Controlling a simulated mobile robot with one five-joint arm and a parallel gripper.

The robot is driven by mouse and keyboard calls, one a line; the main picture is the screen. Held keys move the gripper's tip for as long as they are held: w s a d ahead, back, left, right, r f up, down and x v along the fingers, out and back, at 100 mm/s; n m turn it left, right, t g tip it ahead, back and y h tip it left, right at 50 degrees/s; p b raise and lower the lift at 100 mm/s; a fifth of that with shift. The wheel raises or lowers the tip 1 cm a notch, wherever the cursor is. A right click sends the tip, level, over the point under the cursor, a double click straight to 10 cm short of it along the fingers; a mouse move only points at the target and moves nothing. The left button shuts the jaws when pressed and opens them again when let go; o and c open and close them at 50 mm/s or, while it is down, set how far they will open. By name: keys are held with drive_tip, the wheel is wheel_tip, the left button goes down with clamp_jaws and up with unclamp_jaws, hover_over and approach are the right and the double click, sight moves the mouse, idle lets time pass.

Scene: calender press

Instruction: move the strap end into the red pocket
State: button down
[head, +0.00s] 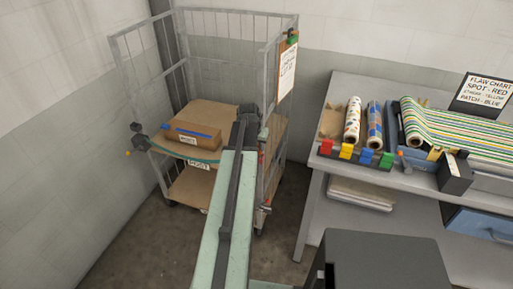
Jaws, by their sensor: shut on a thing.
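A teal strap (182,154) runs from the left front post of the wire cage trolley (186,63), sags across its front and passes behind my arm. My gripper (250,112) is by the trolley's right front side, seen from behind and small. It is shut, and a bit of teal (264,133) shows just right of it, which looks like the strap end. The fingertips are mostly hidden.
A cardboard box (190,133) sits on the trolley's upper shelf. A clipboard (287,69) hangs on its right side. The bench (330,89) at right holds patterned rolls (353,121), striped cloth (455,128) and a flaw chart sign (485,94). Floor between trolley and bench is clear.

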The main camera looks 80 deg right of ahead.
drive_tip(key=shift+f+b, duration=0.45)
drive_tip(key=c, duration=1.1)
unclamp_jaws()
drive_tip(key=shift+o, duration=0.2)
drive_tip(key=p+v, duration=0.7)
drive_tip(key=shift+r, duration=0.4)
drive_tip(key=shift+a, duration=0.15)
